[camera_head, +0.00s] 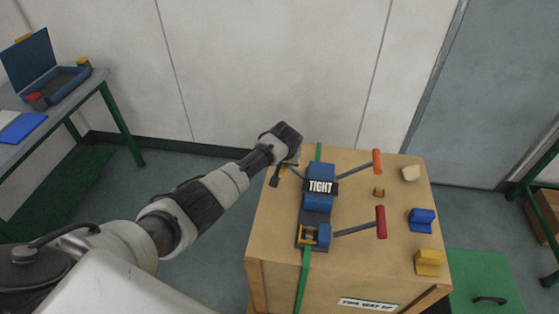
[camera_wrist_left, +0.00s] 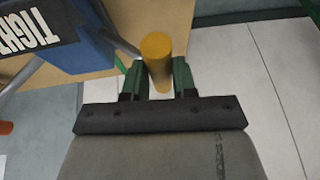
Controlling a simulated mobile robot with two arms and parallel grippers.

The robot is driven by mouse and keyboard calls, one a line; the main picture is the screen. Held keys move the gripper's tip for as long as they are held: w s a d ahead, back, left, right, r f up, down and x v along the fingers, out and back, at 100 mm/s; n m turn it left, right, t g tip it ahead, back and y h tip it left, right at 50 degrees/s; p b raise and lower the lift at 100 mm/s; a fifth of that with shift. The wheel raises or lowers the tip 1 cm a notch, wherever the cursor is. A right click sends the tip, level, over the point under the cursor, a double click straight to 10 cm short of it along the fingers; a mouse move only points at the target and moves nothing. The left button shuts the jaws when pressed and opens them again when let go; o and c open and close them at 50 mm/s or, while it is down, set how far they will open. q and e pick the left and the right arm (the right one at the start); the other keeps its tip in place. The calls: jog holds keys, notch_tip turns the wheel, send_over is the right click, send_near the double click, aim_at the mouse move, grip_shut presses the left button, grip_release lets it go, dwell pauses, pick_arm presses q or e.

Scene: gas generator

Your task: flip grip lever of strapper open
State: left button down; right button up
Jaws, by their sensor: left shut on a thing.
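The strapper (camera_head: 319,200) is a blue and dark tool with a black "TIGHT" label, lying on top of a wooden crate (camera_head: 275,230) along a green strap. A lever with an orange-red grip (camera_head: 377,161) and one with a dark red grip (camera_head: 381,222) stick out to its right. My left gripper (camera_head: 285,172) is at the strapper's upper left side. In the left wrist view my left gripper (camera_wrist_left: 158,75) has its green fingers shut on a yellow cylindrical grip (camera_wrist_left: 156,47), beside the labelled blue body (camera_wrist_left: 80,40). My right gripper is not in view.
On the crate's right side are a small brown piece (camera_head: 379,192), a pale block (camera_head: 411,173), a blue block (camera_head: 422,219) and a yellow block (camera_head: 429,262). A table (camera_head: 75,105) with an open blue case (camera_head: 55,85) stands at left. A wall is behind the crate.

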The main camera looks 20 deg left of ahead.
pick_arm(q)
jog(key=shift+d+r, duration=0.25)
jog(key=shift+d, duration=0.35)
jog(key=c, duration=1.1)
grip_release()
jog(key=shift+o, duration=1.1)
jog(key=shift+w+d+f, duration=0.1)
jog(key=shift+w+d, duration=0.05)
jog(key=shift+w, duration=0.05)
jog(key=shift+s+a, duration=0.1)
jog(key=shift+a, duration=0.1)
jog(key=v, duration=1)
jog(key=shift+d+r, duration=0.15)
jog(key=shift+r, duration=0.25)
